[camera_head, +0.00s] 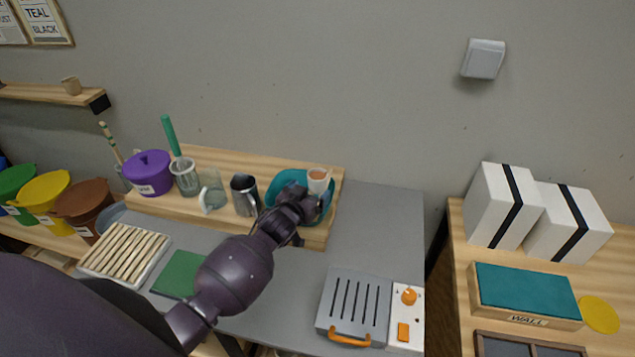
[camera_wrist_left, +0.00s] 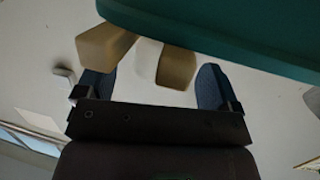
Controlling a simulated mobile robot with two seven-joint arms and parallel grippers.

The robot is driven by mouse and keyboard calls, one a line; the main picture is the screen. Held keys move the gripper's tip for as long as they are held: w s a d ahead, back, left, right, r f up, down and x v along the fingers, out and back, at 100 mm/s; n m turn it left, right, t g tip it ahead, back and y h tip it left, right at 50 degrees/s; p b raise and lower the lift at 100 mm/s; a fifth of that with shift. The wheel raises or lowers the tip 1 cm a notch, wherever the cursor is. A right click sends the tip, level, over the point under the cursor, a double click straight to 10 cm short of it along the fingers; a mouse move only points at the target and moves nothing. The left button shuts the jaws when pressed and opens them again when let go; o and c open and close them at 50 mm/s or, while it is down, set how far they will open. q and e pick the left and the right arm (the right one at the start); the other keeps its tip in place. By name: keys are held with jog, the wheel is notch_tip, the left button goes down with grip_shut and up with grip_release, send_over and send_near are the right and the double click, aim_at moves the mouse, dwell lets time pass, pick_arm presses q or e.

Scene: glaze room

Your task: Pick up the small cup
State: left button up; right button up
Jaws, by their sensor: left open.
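A small pale cup (camera_head: 318,181) with a peach-coloured inside shows at the right back of a teal bowl (camera_head: 326,208) on the wooden riser. I cannot tell whether it sits in the bowl or behind it. My left gripper (camera_head: 297,207) is at the bowl, just left of and in front of the cup, and hides part of the bowl. In the left wrist view the gripper (camera_wrist_left: 153,86) is open, with beige shapes (camera_wrist_left: 175,67) beyond and between its fingers. The teal bowl (camera_wrist_left: 230,28) crosses the top of that view. My right gripper is out of view.
A metal cup (camera_head: 245,195), a glass mug (camera_head: 211,190), a jar (camera_head: 185,178) with a green-handled tool and a purple pot (camera_head: 148,174) stand left on the riser. A slotted grey device (camera_head: 353,300) lies in front. Another small cup (camera_head: 72,86) is on the wall shelf.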

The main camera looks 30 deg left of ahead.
aim_at(313, 184)
pick_arm(q)
jog(key=shift+w+a+f, duration=0.1)
jog(key=shift+w+f, duration=0.15)
jog(key=shift+w, duration=0.9)
jog(key=shift+w+f, duration=0.25)
jog(key=shift+w, duration=0.9)
jog(key=c, duration=1.1)
jog(key=shift+r, duration=0.25)
jog(key=shift+r, duration=0.4)
jog(key=shift+s+r, duration=0.1)
jog(key=shift+s, duration=0.05)
jog(key=s+d, duration=0.1)
jog(key=s, duration=1.6)
jog(key=shift+s+b, duration=0.25)
jog(key=shift+b, duration=0.2)
jog(key=shift+s, duration=0.1)
